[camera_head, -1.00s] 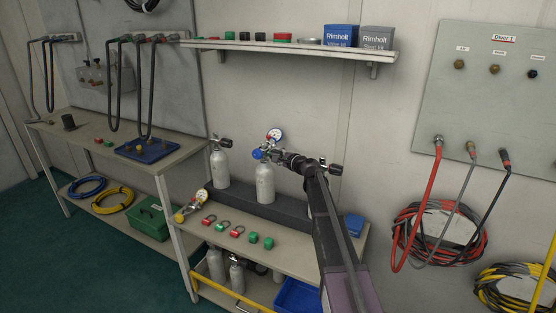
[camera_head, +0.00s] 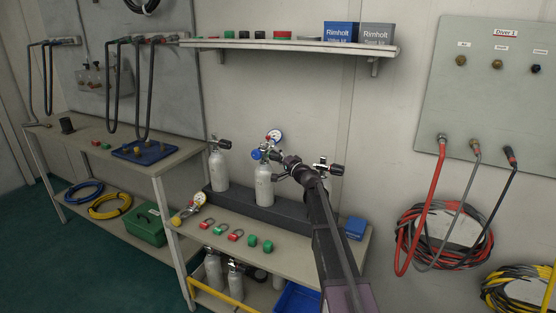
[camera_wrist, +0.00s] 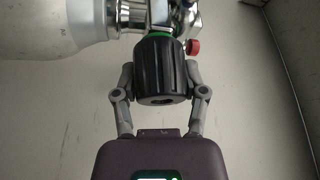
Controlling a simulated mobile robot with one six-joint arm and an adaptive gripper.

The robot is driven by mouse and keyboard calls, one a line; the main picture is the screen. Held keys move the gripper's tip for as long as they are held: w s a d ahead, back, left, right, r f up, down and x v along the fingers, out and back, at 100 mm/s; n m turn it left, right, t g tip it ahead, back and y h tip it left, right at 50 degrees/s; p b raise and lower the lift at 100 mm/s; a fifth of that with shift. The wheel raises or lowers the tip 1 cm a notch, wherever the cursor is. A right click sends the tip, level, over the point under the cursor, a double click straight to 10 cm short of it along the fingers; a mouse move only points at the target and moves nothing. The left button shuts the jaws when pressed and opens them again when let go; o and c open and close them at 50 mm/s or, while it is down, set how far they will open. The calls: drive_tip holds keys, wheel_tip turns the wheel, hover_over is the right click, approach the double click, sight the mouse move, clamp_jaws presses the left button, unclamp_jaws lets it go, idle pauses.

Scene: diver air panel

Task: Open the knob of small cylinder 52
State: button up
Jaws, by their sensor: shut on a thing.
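The middle small cylinder (camera_head: 264,188) stands upright in the dark rack and carries a blue fitting (camera_head: 256,154) and a white-faced gauge (camera_head: 275,136). No number is readable on it. My gripper (camera_head: 280,164) reaches the right side of its valve. In the wrist view, my gripper's two grey fingers (camera_wrist: 163,83) are shut on a ribbed black knob (camera_wrist: 162,70), one on each side. A green ring and metal valve body (camera_wrist: 158,17) lie beyond the knob. A pale cylinder body (camera_wrist: 60,25) is at upper left, and a small red cap (camera_wrist: 193,47) is right of the knob.
Another cylinder (camera_head: 219,170) stands to the left in the rack (camera_head: 235,202). A black valve knob (camera_head: 337,169) shows right of my arm; the body below is hidden. Tags and green caps (camera_head: 267,246) lie on the bench front. A shelf (camera_head: 290,45) hangs above.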

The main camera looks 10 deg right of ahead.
drive_tip(key=shift+n+y, duration=0.3)
drive_tip(key=shift+n, duration=0.3)
drive_tip(key=o, duration=1.2)
drive_tip(key=shift+c, duration=0.2)
drive_tip(key=shift+m, duration=0.5)
